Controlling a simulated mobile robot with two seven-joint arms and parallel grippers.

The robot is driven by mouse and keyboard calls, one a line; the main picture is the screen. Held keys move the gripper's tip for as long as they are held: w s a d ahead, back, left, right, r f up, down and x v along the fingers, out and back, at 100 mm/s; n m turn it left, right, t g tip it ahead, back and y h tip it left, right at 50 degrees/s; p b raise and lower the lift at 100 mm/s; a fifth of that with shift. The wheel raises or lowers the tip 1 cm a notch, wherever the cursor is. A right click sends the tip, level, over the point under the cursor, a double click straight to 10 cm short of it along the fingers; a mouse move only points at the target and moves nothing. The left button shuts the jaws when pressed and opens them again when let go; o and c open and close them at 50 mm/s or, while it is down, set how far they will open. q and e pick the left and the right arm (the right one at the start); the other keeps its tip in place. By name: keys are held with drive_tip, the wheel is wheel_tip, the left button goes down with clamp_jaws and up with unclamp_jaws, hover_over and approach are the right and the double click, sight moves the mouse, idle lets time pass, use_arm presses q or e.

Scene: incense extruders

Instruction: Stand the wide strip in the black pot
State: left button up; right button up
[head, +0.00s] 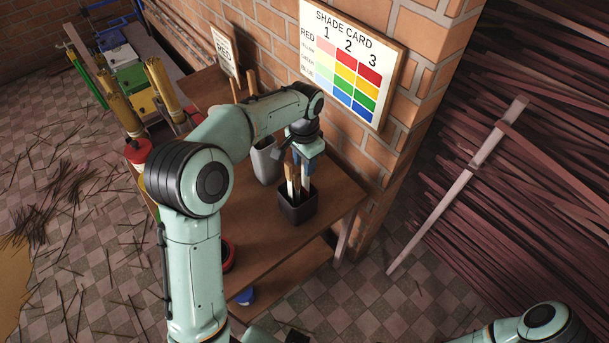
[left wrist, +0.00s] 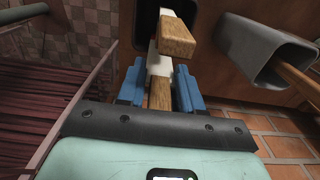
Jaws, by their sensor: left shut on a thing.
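The black pot (head: 298,212) stands near the front right corner of the wooden table top. It also shows in the left wrist view (left wrist: 144,22), partly hidden. My left gripper (head: 309,160) is low above the pot, its blue fingers pointing down. In the left wrist view the fingers (left wrist: 160,94) are shut on the wide strip (left wrist: 160,93), which has a wooden end and a white part. The strip's far end reaches into the pot's opening; I cannot tell whether it touches the bottom. Another wood-and-white strip (left wrist: 178,40) stands in the pot beside it. My right gripper is out of view.
A grey pot (head: 265,162) holding a wooden stick (left wrist: 298,78) stands close to the black pot. A shade card (head: 350,60) hangs on the brick wall behind. A pale pole (head: 455,185) leans at right. The front of the table top is clear.

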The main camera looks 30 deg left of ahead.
use_arm(q)
drive_tip(key=shift+f, duration=2.8)
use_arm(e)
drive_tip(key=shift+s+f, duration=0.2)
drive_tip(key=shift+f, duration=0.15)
use_arm(q)
drive_tip(key=shift+f+b, duration=0.15)
drive_tip(key=shift+b, duration=0.15)
drive_tip(key=o, duration=1)
wheel_tip(320, 180, up, 12)
drive_tip(key=shift+r+p, duration=0.15)
drive_tip(key=shift+p, duration=0.7)
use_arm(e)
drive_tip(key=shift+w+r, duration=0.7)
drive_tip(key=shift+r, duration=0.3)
